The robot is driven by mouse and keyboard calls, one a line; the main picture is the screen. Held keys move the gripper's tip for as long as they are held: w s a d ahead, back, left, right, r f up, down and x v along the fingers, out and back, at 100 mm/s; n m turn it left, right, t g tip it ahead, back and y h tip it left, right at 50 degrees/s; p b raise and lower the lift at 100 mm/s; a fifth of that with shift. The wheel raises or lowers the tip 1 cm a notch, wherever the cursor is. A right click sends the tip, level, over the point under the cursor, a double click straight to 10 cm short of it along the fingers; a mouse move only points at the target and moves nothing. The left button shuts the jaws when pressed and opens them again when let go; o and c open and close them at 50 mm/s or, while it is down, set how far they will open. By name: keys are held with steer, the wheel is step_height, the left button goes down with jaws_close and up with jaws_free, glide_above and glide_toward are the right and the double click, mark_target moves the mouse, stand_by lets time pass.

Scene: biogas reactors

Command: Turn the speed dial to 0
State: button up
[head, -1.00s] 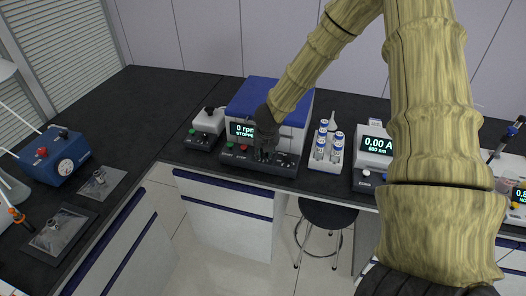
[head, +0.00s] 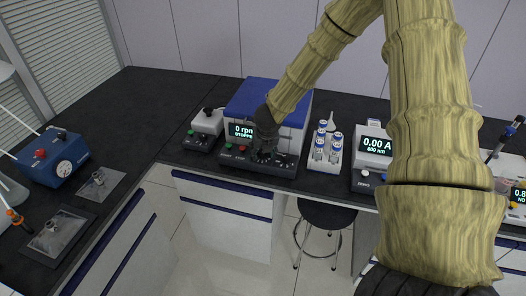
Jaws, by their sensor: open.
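The machine with a blue lid (head: 268,94) stands on the dark bench at the centre of the head view. Its display (head: 241,130) reads 0 rpm and STOPPED. Its dark control panel (head: 236,163) runs along the front, with a green and a red button at the left and small controls at the right. My dark gripper (head: 265,153) reaches down over the middle of this panel, jaws open. It covers part of the panel, and I cannot make out the speed dial or whether the fingers touch it.
A small unit with a green button (head: 201,137) stands close on the left. A white rack of blue-capped vials (head: 325,153) stands close on the right, then a meter (head: 373,149) reading 0.00 A. A stool (head: 325,213) is below the bench.

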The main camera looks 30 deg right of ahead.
steer(key=v, duration=1.2)
stand_by(0.3)
